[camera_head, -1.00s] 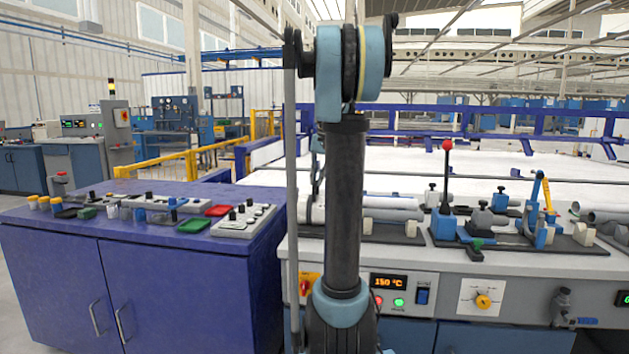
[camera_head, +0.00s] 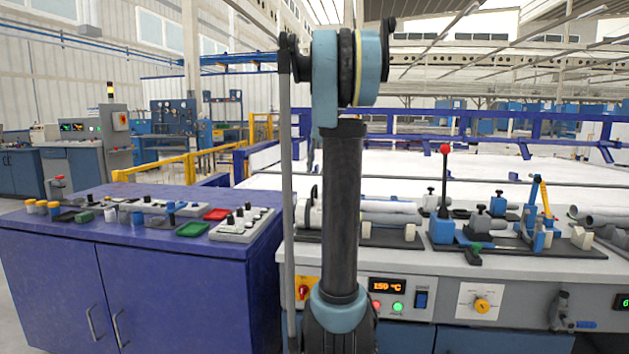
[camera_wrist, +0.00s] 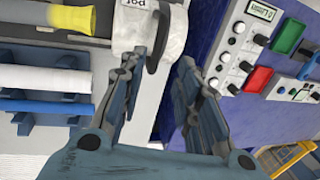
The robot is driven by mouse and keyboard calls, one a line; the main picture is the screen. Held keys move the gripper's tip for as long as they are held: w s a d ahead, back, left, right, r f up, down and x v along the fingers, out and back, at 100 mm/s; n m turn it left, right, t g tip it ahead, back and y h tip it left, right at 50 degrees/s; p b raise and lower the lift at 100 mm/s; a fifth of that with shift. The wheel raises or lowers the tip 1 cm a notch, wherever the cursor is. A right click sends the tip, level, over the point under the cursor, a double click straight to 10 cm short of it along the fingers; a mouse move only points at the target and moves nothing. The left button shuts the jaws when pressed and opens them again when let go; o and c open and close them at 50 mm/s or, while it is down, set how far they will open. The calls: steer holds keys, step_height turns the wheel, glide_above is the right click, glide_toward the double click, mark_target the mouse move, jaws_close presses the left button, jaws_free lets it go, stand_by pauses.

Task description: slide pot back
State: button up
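In the wrist view a white pot (camera_wrist: 176,32) with partly visible lettering stands at the top centre. Its black curved handle (camera_wrist: 157,42) points toward my gripper (camera_wrist: 160,62). The gripper's fingers are apart, with the handle between their tips in the picture. I cannot tell whether a finger touches it. In the head view the pot (camera_head: 303,212) shows only partly at the left end of the grey bench, behind my arm. My gripper is hidden there.
Several pipes (camera_head: 390,207) lie on the grey bench, also seen in the wrist view (camera_wrist: 45,80). A blue clamp with a red-knobbed lever (camera_head: 445,190) stands to the right. A blue cabinet (camera_head: 180,270) with switch boxes and coloured trays adjoins the bench on the left.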

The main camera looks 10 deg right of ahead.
step_height(320, 180, up, 6)
steer(key=d, duration=0.1)
steer(key=shift+s, duration=0.25)
